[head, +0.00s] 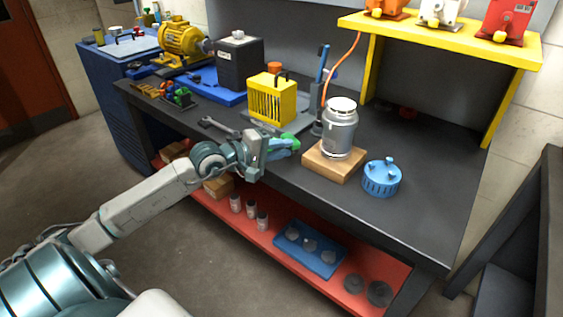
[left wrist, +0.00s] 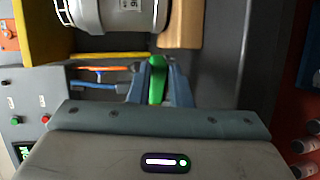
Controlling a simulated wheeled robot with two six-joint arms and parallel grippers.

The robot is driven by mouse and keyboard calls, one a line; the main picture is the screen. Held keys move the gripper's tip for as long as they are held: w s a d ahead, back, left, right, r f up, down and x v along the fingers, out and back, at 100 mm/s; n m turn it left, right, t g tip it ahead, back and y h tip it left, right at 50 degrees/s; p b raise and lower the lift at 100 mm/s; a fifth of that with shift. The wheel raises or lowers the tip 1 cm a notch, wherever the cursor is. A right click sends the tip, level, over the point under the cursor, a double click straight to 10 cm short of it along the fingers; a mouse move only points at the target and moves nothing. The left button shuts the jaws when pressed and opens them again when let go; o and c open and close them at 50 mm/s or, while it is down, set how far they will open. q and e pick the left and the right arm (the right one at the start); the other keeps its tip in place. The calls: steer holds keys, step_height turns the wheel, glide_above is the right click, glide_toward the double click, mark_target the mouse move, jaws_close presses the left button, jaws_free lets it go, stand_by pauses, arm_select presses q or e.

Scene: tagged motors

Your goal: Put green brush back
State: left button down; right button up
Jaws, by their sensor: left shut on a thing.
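The green brush (left wrist: 157,82) is between the two fingers of my left gripper (left wrist: 154,72) in the left wrist view. In the head view my left gripper (head: 281,147) is shut on it at the front edge of the dark workbench, and only bits of green (head: 290,140) show. The gripper is left of the wooden block and in front of the yellow slotted housing. A blue-handled tool (head: 322,64) stands upright in a dark holder (head: 317,102) behind the gripper. My right gripper is in neither view.
A silver canister (head: 340,128) stands on a wooden block (head: 333,162), with a blue round part (head: 382,178) to its right. The yellow slotted housing (head: 272,98) and a wrench (head: 218,127) lie behind and left. The bench's right side (head: 430,160) is clear.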

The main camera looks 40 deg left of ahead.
mark_target(281, 168)
arm_select(q)
steer(key=shift+w+f, duration=0.1)
steer(key=shift+f, duration=1.65)
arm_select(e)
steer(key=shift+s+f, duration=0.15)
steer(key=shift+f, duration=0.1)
arm_select(q)
steer(key=c, duration=1.6)
jaws_free()
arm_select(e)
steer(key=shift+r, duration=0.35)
arm_select(q)
steer(key=shift+r, duration=0.1)
